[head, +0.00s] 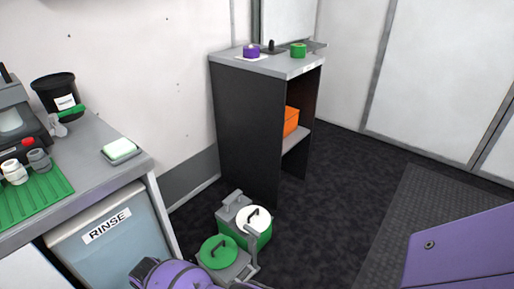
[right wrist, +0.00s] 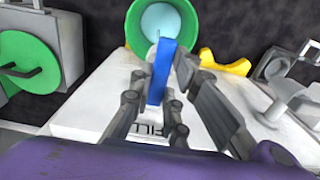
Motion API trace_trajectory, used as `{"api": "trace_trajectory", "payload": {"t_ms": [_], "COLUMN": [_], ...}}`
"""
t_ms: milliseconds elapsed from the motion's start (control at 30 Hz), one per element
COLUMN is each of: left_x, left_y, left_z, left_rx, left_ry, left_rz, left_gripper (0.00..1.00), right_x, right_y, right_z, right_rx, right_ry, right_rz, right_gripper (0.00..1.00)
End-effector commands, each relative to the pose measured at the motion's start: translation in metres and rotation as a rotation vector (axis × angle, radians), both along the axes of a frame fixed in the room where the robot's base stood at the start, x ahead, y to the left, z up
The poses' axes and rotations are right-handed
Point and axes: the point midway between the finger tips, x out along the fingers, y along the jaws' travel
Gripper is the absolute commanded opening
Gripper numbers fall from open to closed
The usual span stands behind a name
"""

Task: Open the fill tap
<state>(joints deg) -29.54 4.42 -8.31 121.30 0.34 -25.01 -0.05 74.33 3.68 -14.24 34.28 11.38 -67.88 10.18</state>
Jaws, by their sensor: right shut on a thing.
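In the right wrist view a blue tap lever (right wrist: 158,82) stands up in the middle, above a white surface (right wrist: 85,115). Dark letters that seem to read FILL (right wrist: 150,132) are printed on that surface, partly covered by my fingers. My right gripper (right wrist: 163,62) has one finger on each side of the lever and is shut on it. The tap's body under the lever is hidden by the fingers. My right gripper cannot be made out in the head view. My left gripper is in neither view.
A green round rim with a pale blue inside (right wrist: 188,20) lies just beyond the lever. A yellow part (right wrist: 238,66) is to its right. Green-lidded (head: 217,252) and white-lidded (head: 254,217) units stand on the floor, beside the RINSE cabinet (head: 125,250). A dark shelf unit (head: 243,130) stands behind.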

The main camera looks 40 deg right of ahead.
Motion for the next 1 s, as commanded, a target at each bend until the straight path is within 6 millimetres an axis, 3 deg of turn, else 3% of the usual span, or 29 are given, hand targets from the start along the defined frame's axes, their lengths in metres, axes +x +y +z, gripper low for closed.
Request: {"api": "trace_trajectory", "payload": {"t_ms": [167,200,333,767,1000], "left_x": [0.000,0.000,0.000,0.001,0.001], "left_y": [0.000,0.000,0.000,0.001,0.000], "left_z": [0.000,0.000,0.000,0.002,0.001], "left_rx": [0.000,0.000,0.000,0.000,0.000], "left_ry": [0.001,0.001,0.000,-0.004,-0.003], "left_rz": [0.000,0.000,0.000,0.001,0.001], "left_gripper": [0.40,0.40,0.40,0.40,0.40], "right_x": [0.002,0.002,0.002,0.003,0.002], "right_y": [0.000,0.000,0.001,0.001,0.001], "right_z": [0.002,0.002,0.002,0.007,0.033], "right_rx": [-0.002,-0.002,-0.001,0.000,0.001], "right_ry": [-0.002,-0.002,-0.002,-0.005,-0.006], "right_rz": [0.004,0.004,0.003,0.002,0.001], "right_gripper": [0.00,0.18,0.34,0.34,0.34]}}
